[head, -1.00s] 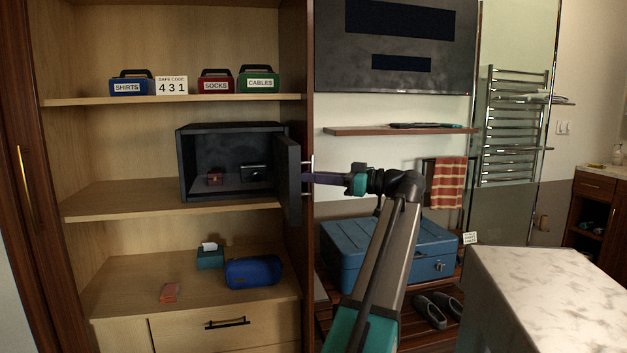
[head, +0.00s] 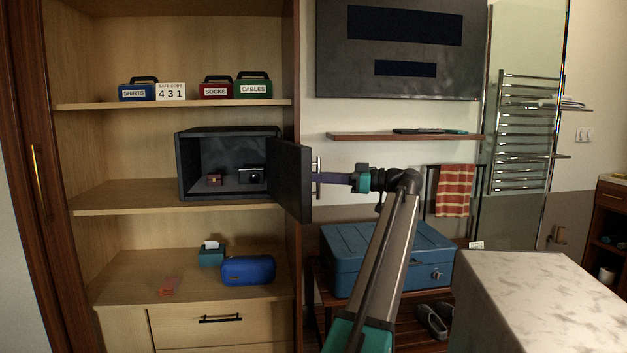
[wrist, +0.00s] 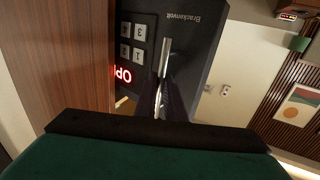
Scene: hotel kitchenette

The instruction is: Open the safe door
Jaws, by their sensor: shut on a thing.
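The dark grey safe (head: 228,133) sits on the middle shelf of the wardrobe. Its door (head: 292,182) is swung out to the right, and the inside shows a small brown box (head: 214,180) and a dark camera-like item (head: 251,174). A silver bar handle (head: 317,178) stands on the door's outer face; it also shows in the wrist view (wrist: 166,58) beside the keypad (wrist: 132,42) and red lit letters. My gripper (head: 322,178) reaches in from the right and is shut on the handle.
The wardrobe's right side panel (head: 297,245) stands close to the door. A blue case (head: 385,255) and a marble-topped counter (head: 545,290) are at the lower right. A thin wall shelf (head: 360,136) is above my arm.

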